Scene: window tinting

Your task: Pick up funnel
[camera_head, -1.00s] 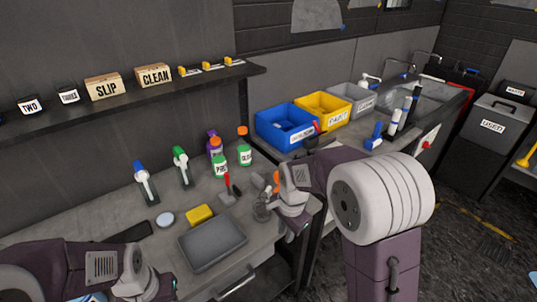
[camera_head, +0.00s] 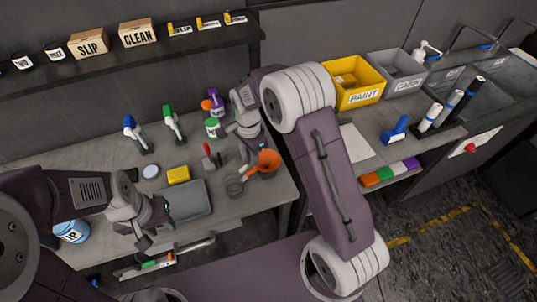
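The orange funnel (camera_head: 267,160) is at the right end of the workbench (camera_head: 110,158), its wide mouth facing up and right. My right gripper (camera_head: 246,154) reaches down right beside it, on its left. The fingertips are small and partly hidden, so I cannot tell whether they are closed on the funnel or only next to it. My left gripper (camera_head: 146,240) is low over the bench's front edge, left of the grey tray (camera_head: 190,212) and away from the funnel. Its finger opening is not clear.
A grey ring-shaped item (camera_head: 235,186) and a red-handled tool (camera_head: 208,152) lie near the funnel. A yellow PAINT bin (camera_head: 362,96) is on the right counter. A shelf (camera_head: 100,72) hangs above.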

